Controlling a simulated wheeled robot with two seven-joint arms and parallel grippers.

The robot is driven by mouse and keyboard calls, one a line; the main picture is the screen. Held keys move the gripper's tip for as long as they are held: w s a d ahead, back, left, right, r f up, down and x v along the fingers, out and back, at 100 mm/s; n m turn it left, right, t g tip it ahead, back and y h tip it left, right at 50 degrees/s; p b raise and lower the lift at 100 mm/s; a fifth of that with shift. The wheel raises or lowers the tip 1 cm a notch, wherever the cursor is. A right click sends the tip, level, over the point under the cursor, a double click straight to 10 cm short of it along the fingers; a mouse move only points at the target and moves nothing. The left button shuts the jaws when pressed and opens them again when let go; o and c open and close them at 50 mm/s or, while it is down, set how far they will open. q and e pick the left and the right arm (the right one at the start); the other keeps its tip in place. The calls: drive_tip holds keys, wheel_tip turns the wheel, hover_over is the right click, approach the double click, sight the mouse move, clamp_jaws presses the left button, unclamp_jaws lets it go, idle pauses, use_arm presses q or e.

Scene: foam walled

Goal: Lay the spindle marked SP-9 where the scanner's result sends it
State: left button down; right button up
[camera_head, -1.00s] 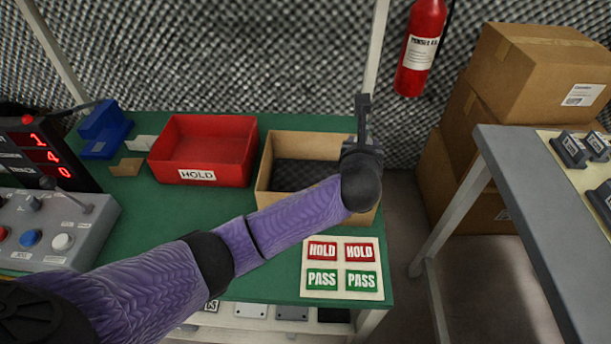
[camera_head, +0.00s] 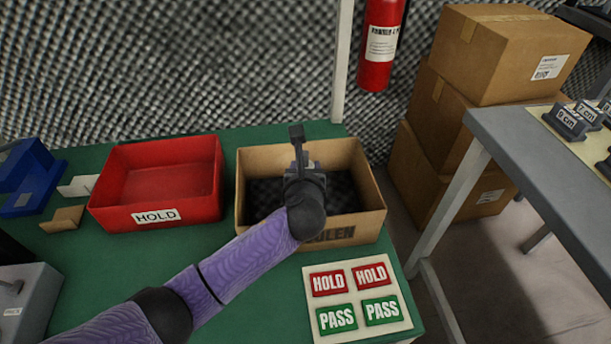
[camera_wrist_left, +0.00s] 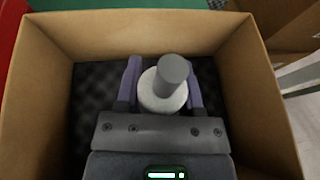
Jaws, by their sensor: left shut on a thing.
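My left gripper (camera_head: 297,150) is over the open cardboard box (camera_head: 352,228) on the green table. In the left wrist view, its purple fingers (camera_wrist_left: 163,88) are shut on the spindle (camera_wrist_left: 172,75), a grey cylinder with a wider pale collar. The box's dark foam floor (camera_wrist_left: 92,75) lies below it. I cannot see a gap or contact between the spindle and the foam, and no SP-9 mark is readable. The red HOLD bin (camera_head: 155,214) stands left of the box. The scanner's display is not in view now. My right gripper is not in view.
A board with red HOLD and green PASS plates (camera_head: 357,297) lies at the table's front right. A blue holder (camera_head: 28,180) and a grey control box (camera_head: 25,305) are at the left. A grey table (camera_head: 500,130) and stacked cartons (camera_head: 505,50) stand to the right.

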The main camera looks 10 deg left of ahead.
use_arm(q)
drive_tip(key=shift+r, duration=0.25)
drive_tip(key=shift+f, duration=0.65)
drive_tip(key=shift+c, duration=1.1)
unclamp_jaws()
